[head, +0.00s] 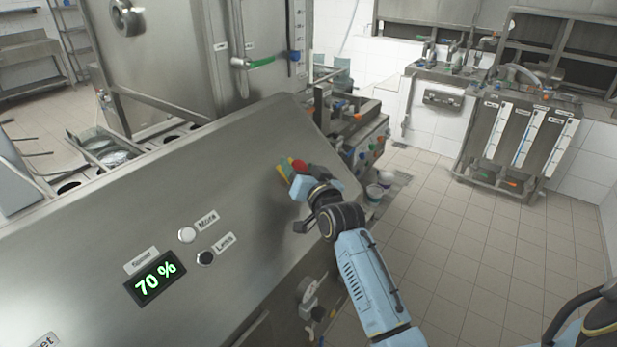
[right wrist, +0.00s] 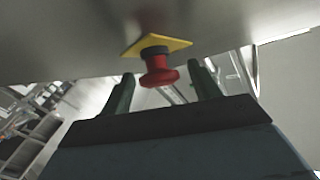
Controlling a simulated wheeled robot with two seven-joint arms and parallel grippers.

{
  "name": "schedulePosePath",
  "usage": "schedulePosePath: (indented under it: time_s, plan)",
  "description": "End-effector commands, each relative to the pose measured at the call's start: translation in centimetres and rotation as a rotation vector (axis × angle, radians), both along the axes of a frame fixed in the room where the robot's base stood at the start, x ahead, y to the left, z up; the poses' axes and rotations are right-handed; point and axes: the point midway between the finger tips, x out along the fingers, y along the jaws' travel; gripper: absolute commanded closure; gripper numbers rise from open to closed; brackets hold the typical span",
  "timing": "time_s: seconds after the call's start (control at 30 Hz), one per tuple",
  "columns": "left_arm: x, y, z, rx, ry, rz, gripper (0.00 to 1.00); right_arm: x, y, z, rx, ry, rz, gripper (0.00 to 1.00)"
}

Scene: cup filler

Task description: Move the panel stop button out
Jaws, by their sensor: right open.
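The panel stop button is a red mushroom knob (right wrist: 159,71) on a dark collar with a yellow backing plate (right wrist: 155,46), fixed to the steel panel. In the right wrist view it stands out between the two fingers of my right gripper (right wrist: 162,88), which are open on either side and do not visibly touch it. In the head view the red knob (head: 299,165) shows at the panel's right end, partly hidden by my right gripper (head: 291,179). My left gripper is not in view.
The sloped steel panel (head: 150,225) carries a display reading 70 % (head: 155,277), a white button (head: 187,235) and a black button (head: 205,258). A machine side with several coloured knobs (head: 365,150) stands beyond the panel's right end. The tiled floor (head: 470,260) to the right is clear.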

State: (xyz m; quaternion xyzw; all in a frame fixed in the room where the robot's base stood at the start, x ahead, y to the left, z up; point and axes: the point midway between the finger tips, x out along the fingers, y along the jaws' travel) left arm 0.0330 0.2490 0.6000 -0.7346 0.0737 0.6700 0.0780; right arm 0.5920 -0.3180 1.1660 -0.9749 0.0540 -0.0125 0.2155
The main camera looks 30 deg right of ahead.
Motion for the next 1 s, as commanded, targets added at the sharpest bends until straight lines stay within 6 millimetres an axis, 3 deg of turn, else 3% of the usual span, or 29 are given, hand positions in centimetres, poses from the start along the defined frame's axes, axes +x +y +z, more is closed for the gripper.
schedulePosePath:
  time_s: [0.17,0.6,0.8,1.0]
  plan:
    - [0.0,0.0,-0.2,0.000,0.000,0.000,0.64,-2.1,0.2,-0.2,0.000,0.002,0.000,0.38]
    - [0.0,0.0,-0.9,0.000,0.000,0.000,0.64,-10.8,1.1,-0.1,0.000,0.002,-0.001,0.38]
    - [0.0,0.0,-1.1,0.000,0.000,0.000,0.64,-12.7,1.4,-0.1,0.000,0.000,-0.001,0.38]
    - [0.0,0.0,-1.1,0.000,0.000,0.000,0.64,-13.1,1.4,0.0,0.000,0.000,-0.001,0.38]
